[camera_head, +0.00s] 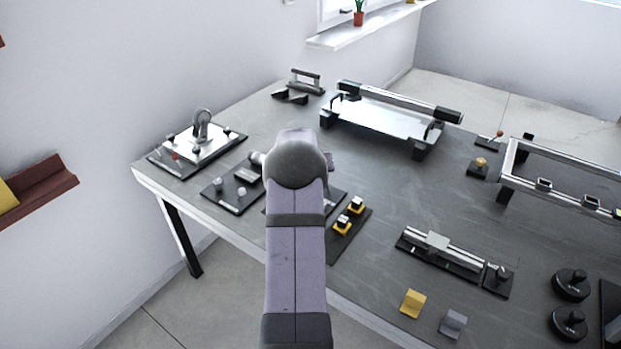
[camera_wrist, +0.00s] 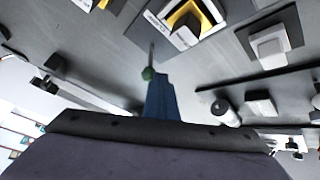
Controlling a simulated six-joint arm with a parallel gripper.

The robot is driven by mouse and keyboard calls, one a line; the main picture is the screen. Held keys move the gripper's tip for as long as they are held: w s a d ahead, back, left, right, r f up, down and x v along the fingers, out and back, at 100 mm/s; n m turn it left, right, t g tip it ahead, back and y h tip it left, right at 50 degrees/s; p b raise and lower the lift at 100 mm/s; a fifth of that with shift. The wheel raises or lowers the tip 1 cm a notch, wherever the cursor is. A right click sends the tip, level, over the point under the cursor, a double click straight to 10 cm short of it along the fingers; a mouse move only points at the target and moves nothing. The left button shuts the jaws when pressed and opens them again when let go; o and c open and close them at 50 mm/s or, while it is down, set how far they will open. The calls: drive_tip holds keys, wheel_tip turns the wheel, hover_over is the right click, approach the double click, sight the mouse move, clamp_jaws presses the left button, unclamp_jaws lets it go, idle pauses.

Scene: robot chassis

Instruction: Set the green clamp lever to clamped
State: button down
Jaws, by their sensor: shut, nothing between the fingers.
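The green knob of the clamp lever (camera_wrist: 148,74) shows in the wrist view, with a thin metal rod rising above it in the picture. My gripper (camera_wrist: 161,82) is shut and empty, with its blue fingers right beside the green knob on its right. I cannot tell whether they touch. The lever's base is partly hidden by the fingers, so its exact setting is unclear. In the head view, my own arm covers the gripper and the green lever.
Yellow-and-black blocks (camera_head: 349,215) sit on a dark plate right of my arm. A dark plate with small controls (camera_head: 232,191) and a metal fixture (camera_head: 200,143) lie to the left. A slide rail (camera_head: 440,250) is farther right. The middle tabletop (camera_head: 400,190) is clear.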

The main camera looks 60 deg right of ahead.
drive_tip(key=shift+s+r+t+p, duration=0.15)
drive_tip(key=shift+s+t+p, duration=0.35)
drive_tip(key=shift+s+p, duration=0.15)
drive_tip(key=p, duration=0.3)
drive_tip(key=shift+s+r+m+t, duration=0.25)
drive_tip(key=shift+m+t, duration=0.15)
drive_tip(key=p, duration=0.2)
drive_tip(key=s+t+p, duration=0.1)
drive_tip(key=p, duration=0.2)
drive_tip(key=shift+s+f+m+t, duration=0.2)
drive_tip(key=shift+s+m+t, duration=0.1)
drive_tip(key=shift+m, duration=0.1)
drive_tip(key=shift+s+f+t+h+p, duration=0.1)
drive_tip(key=shift+s+t+h+p, duration=0.25)
drive_tip(key=shift+s+p, duration=0.5)
drive_tip(key=shift+w+d+f+t, duration=0.1)
drive_tip(key=shift+w+d+t, duration=0.05)
drive_tip(key=shift+t, duration=0.1)
drive_tip(key=shift+r, duration=0.25)
drive_tip(key=shift+r+p, duration=0.55)
drive_tip(key=shift+r, duration=0.05)
